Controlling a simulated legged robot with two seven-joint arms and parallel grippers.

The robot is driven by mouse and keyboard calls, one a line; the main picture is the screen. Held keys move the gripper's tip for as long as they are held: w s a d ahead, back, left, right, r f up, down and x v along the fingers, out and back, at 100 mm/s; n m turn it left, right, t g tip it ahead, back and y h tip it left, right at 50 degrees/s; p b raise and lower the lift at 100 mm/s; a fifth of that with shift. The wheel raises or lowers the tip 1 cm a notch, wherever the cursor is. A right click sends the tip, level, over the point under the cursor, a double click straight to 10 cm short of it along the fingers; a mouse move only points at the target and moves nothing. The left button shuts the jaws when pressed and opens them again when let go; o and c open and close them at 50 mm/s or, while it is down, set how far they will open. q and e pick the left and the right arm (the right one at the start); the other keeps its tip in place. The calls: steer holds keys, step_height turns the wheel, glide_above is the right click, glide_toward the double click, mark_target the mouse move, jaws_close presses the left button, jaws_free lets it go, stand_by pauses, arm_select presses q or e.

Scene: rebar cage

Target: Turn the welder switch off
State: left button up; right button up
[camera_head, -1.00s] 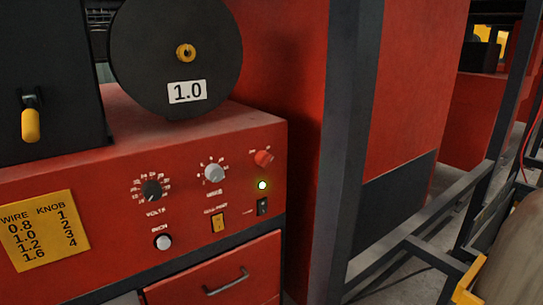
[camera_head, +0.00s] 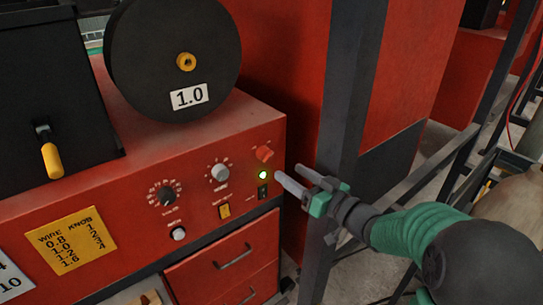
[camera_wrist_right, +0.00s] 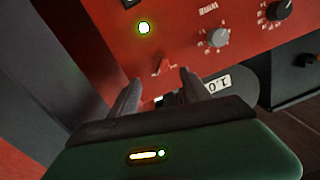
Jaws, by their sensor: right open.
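The red welder (camera_head: 140,215) has a front panel with a black rocker switch (camera_head: 263,192) at its right end. A lit green lamp (camera_head: 262,175) sits just above the switch, and a red knob (camera_head: 265,154) above that. My right gripper (camera_head: 290,178) is open and empty, just right of the lamp and switch, apparently apart from them. In the right wrist view its fingers (camera_wrist_right: 160,80) straddle the red knob's place in the picture; the lamp (camera_wrist_right: 144,28) and part of the switch (camera_wrist_right: 130,3) show beyond. My left gripper is out of view.
A black spool (camera_head: 140,65) stands on top. A dark upright post (camera_head: 350,100) is close behind my right gripper.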

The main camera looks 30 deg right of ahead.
mark_target(266, 155)
steer(key=w, duration=0.6)
steer(key=w+a+p, duration=0.1)
steer(key=w, duration=0.1)
steer(key=shift+w, duration=0.4)
jaws_close()
